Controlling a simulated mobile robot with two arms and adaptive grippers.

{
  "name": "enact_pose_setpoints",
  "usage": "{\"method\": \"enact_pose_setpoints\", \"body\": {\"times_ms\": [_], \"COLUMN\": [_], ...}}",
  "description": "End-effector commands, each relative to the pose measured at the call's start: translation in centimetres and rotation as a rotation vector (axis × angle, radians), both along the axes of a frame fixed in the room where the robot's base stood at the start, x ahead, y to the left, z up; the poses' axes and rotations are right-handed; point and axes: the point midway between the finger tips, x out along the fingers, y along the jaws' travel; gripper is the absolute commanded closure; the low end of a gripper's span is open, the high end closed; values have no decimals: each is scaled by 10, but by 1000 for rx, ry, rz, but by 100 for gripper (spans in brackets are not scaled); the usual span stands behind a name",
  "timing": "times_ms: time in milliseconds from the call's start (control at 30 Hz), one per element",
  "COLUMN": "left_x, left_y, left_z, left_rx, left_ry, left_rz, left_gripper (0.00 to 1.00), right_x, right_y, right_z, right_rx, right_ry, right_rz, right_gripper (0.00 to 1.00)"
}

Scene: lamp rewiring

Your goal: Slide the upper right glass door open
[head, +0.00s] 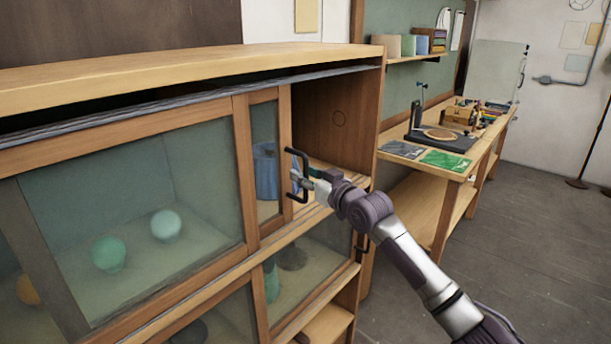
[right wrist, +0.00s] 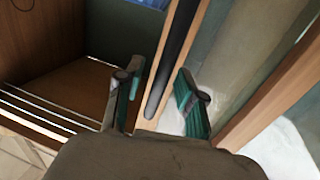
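The upper right glass door (head: 265,130) of the wooden cabinet stands partly open. Only a narrow strip of it shows beside the upper left door (head: 140,190), and the opening is to its right. Its black D-shaped handle (head: 289,160) is on its right wooden stile. My right gripper (head: 302,183) is at this handle. In the right wrist view its fingers (right wrist: 160,95) are apart, with the black handle bar (right wrist: 176,55) between them; I see gaps beside the bar. My left gripper is not in view.
The uncovered shelf bay (head: 335,115) at the right looks empty. A blue container (head: 265,170) stands behind the glass, with pale round globes (head: 166,225) farther left. A lower glass door (head: 310,262) lies below. A workbench (head: 455,170) with tools stands at the right, beyond the cabinet.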

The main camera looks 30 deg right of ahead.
Motion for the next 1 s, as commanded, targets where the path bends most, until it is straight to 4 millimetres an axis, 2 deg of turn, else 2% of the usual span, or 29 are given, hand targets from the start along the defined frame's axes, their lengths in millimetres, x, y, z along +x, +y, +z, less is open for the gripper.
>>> {"method": "enact_pose_setpoints", "body": {"times_ms": [233, 367, 800, 1000], "left_x": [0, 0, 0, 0], "left_y": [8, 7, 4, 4], "left_z": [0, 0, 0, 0], "left_rx": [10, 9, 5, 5], "left_ry": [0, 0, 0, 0], "left_rz": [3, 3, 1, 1], "left_gripper": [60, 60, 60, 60], "right_x": [-1, -9, -94, -113], "right_y": [0, -2, -18, -23], "right_z": [-1, -2, -2, -1], "right_rx": [0, -1, -5, -1], "right_ry": [1, 2, 3, 2], "right_rz": [0, 1, 1, 0], "right_gripper": [61, 61, 61, 61]}}
